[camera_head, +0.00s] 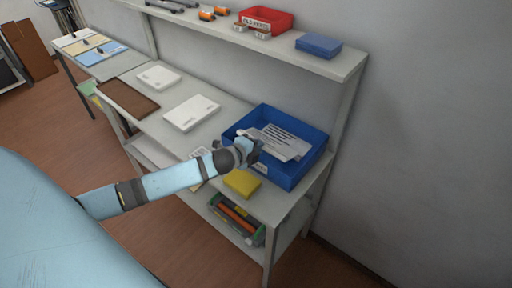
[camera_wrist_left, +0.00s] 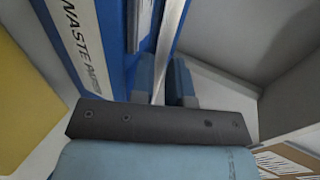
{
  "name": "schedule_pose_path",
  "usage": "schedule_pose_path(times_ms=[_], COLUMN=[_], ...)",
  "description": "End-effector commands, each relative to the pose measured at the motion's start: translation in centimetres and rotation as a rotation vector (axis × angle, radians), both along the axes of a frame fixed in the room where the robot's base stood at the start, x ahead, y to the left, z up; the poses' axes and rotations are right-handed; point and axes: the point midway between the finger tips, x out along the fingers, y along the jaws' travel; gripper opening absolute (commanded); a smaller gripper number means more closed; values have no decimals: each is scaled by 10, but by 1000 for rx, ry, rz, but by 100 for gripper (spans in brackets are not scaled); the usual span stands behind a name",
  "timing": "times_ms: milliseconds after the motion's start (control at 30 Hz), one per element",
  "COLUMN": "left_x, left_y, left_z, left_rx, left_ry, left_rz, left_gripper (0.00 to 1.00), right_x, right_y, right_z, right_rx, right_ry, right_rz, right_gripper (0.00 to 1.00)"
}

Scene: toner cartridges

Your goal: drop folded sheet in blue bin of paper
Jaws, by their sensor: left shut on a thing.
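The blue bin (camera_head: 300,173) stands at the right end of the worktop, with several white sheets (camera_head: 282,142) in it. In the left wrist view its blue wall (camera_wrist_left: 110,25) carries a label reading "WASTE PA…". My left gripper (camera_head: 252,150) is at the bin's near left side, at rim height. In the left wrist view, my left gripper (camera_wrist_left: 164,82) is shut on a thin white sheet (camera_wrist_left: 164,50), seen edge-on between its fingers. In the head view I cannot clearly separate the held sheet from the papers in the bin. My right gripper is not in view.
A yellow block (camera_head: 242,183) lies in front of the bin. White flat items (camera_head: 191,113) and a brown panel (camera_head: 128,98) lie farther left. A shelf above holds a red "old parts" bin (camera_head: 266,18) and a blue box (camera_head: 318,45). A green crate (camera_head: 237,218) stands below.

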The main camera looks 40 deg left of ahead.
Motion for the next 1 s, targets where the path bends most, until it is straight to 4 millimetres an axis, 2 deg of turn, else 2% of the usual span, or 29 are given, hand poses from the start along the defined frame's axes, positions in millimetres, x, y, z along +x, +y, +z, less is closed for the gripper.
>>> schedule_pose_path(times_ms=[733,800,1000], left_x=[0,0,-1], left_y=[0,0,0], left_z=[-14,-14,-16], left_rx=[0,0,1], left_ry=[0,1,4], left_rz=[0,0,1], left_gripper=[6,26,26], right_x=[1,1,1], right_y=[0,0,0], right_z=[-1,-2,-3], right_rx=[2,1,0], right_ry=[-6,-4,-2], right_rz=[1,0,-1], right_gripper=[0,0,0])
